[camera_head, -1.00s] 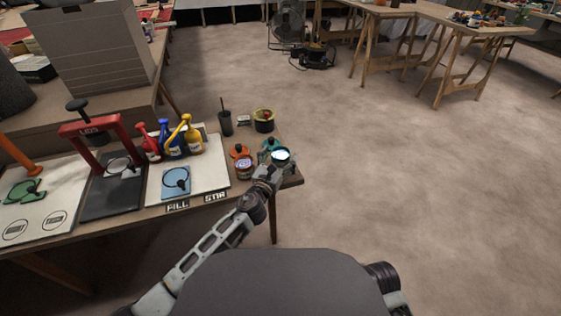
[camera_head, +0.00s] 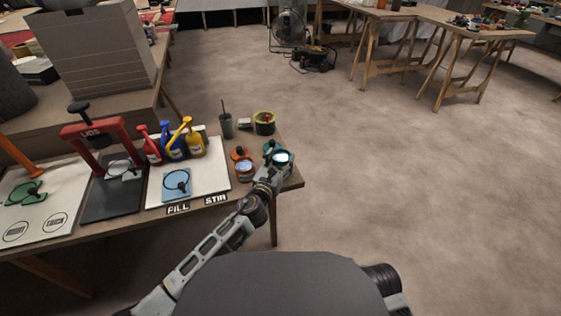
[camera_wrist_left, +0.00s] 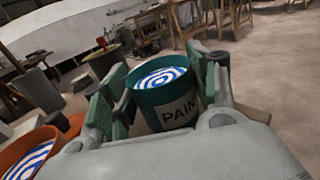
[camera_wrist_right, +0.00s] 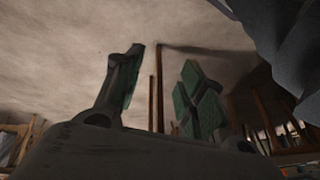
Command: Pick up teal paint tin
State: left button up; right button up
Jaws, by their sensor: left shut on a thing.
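The teal paint tin (camera_wrist_left: 163,98) is open, with blue and white swirled paint at its top and a label reading PAINT. It sits between the fingers of my left gripper (camera_wrist_left: 160,100), which is shut on it. In the head view the tin (camera_head: 281,158) is at the right end of the bench, partly hidden by my left gripper (camera_head: 272,172). I cannot tell whether its base touches the bench. My right gripper (camera_wrist_right: 160,90) is open and empty in the right wrist view, facing the floor and table legs.
An orange tin (camera_head: 245,172) stands just left of the teal tin. A dark cup (camera_head: 226,126) and a yellow-rimmed pot (camera_head: 264,122) stand farther back. Floor right of the bench (camera_head: 295,182) is clear.

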aim_at(280, 153)
pick_arm(q)
jog(key=shift+r, duration=0.3)
jog(key=shift+r+p, duration=0.25)
jog(key=shift+p, duration=0.05)
notch_tip(280, 153, up, 2)
jog(key=shift+p, duration=0.65)
notch_tip(280, 153, up, 7)
jog(key=p, duration=0.4)
pick_arm(e)
jog(key=shift+s+d+r+g+h, duration=0.1)
jog(key=shift+s+d+g+h, duration=0.2)
jog(key=shift+d+g, duration=0.3)
jog(key=shift+s+d+r+g+h, duration=0.1)
jog(key=shift+s+d+g+h, duration=0.1)
jog(key=shift+d+g+h, duration=0.35)
jog(key=shift+d, duration=0.1)
